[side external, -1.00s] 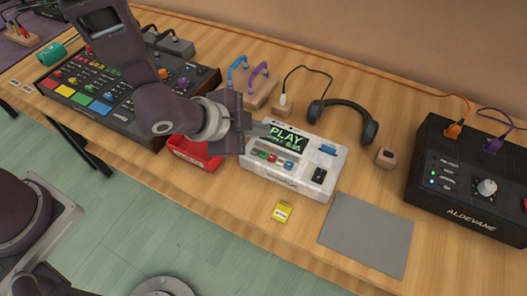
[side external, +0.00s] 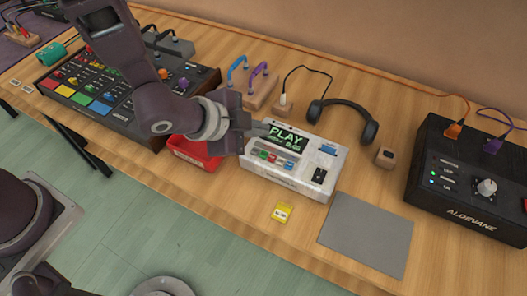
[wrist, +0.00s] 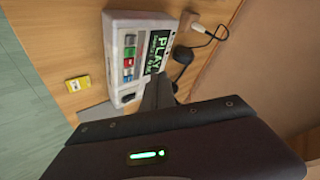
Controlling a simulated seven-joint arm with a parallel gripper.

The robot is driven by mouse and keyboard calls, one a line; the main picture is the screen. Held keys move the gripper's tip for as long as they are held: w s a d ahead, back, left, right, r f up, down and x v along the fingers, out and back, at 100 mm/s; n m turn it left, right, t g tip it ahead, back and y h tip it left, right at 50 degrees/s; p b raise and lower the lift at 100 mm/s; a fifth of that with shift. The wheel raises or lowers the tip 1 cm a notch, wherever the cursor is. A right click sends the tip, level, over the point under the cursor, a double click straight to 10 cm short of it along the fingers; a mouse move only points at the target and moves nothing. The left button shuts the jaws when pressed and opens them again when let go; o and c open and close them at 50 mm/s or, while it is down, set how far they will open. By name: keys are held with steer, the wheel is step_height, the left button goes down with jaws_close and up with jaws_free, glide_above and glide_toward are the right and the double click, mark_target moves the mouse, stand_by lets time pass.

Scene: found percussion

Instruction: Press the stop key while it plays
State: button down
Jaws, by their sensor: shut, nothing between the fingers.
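The white player (side external: 318,158) sits on the wooden table with its green-lettered display (side external: 286,138) reading PLAY above a changing time. A row of small coloured keys (side external: 275,159) lies below the display, a green and a red one among them; their labels are too small to read. The player also shows in the wrist view (wrist: 118,28), with the keys (wrist: 129,58) beside the display. My gripper (side external: 266,130) is shut and empty, above the player's left back part near the display's left edge. Its closed fingers also show in the wrist view (wrist: 158,88). I cannot tell whether they touch the player.
A red bin (side external: 196,154) stands left of the player. A yellow card (side external: 281,212) and a grey mat (side external: 366,234) lie in front. Headphones (side external: 345,117) and a small wooden block (side external: 386,156) lie behind and right. A black amplifier (side external: 465,205) stands at far right.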

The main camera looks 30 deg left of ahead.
steer(key=shift+a, duration=1.05)
steer(key=shift+f, duration=0.1)
steer(key=shift+f, duration=2.2)
steer(key=shift+f, duration=1)
step_height(320, 180, up, 6)
steer(key=shift+r, duration=0.25)
stand_by(0.4)
